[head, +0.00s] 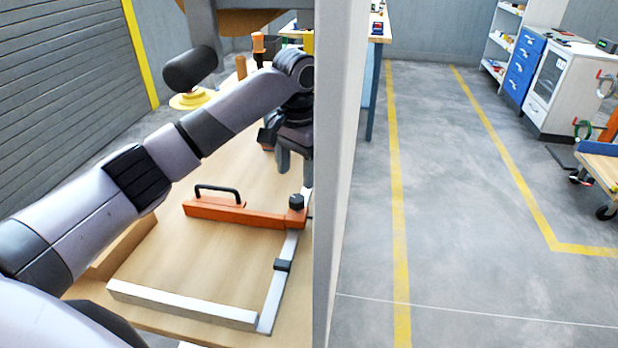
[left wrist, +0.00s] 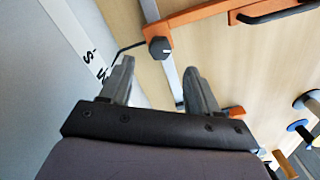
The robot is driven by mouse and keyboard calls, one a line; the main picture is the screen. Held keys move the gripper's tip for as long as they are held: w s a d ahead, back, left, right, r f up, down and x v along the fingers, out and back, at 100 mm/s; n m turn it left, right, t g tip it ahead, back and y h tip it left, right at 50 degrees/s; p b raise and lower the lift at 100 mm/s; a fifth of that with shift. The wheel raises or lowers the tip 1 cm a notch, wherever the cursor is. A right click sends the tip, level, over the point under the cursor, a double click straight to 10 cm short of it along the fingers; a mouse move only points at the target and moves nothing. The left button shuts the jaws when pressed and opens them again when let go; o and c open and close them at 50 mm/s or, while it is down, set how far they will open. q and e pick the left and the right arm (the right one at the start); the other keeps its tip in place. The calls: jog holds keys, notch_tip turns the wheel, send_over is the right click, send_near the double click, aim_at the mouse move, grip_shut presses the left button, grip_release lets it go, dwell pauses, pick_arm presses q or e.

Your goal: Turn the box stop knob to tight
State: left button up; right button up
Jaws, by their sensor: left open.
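The box stop is an orange bar (head: 235,213) with a black handle, lying across the wooden table. Its black knob (head: 296,202) stands at the bar's right end, over a metal rail. In the left wrist view the knob (left wrist: 159,47) shows from above, faceted, with a thin dark rod reaching from beside it towards a white strip marked S and M (left wrist: 90,55). My left gripper (head: 283,165) is open and empty, above and behind the knob in the head view. In the wrist view its two fingers (left wrist: 160,75) point towards the knob, apart from it. My right gripper is out of view.
A grey upright panel (head: 335,150) stands close on the right of my left gripper and the knob. A metal rail frame (head: 185,305) lies at the table's front. Orange and black handled tools (head: 258,45) stand at the back. The tabletop left of the bar is clear.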

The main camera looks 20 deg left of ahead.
aim_at(297, 198)
pick_arm(q)
jog(key=shift+w+f, duration=0.1)
jog(key=shift+w, duration=0.05)
jog(key=shift+a+f+p, duration=0.1)
jog(key=shift+f+p, duration=0.25)
jog(key=shift+f, duration=3.05)
